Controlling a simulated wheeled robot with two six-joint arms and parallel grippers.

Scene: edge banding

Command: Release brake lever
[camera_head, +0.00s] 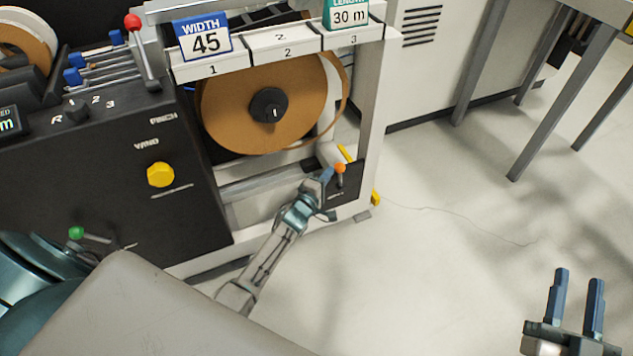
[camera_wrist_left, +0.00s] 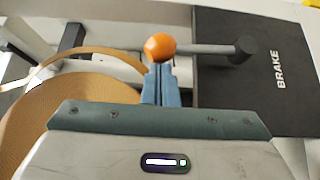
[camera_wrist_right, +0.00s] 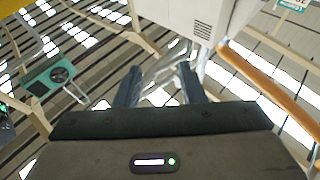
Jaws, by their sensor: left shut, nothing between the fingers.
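The brake lever has an orange ball knob (camera_head: 340,168) and stands on a black panel (camera_head: 348,189) at the machine's lower right. In the left wrist view the knob (camera_wrist_left: 159,47) sits on a grey rod (camera_wrist_left: 205,49) that runs to a pivot beside the word BRAKE. My left gripper (camera_head: 328,175) is shut, with its blue fingertips (camera_wrist_left: 160,80) right at the knob. Nothing shows between the fingers; whether they touch the knob I cannot tell. My right gripper (camera_head: 575,290) is open and empty over the floor, and its fingers also show in the right wrist view (camera_wrist_right: 160,88).
A brown banding roll (camera_head: 235,105) hangs above the brake panel. A yellow knob (camera_head: 160,175), a red-knobbed lever (camera_head: 133,22) and a green-knobbed lever (camera_head: 76,233) are on the machine's left part. A table with grey legs (camera_head: 565,100) stands at the upper right. Open floor lies at right.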

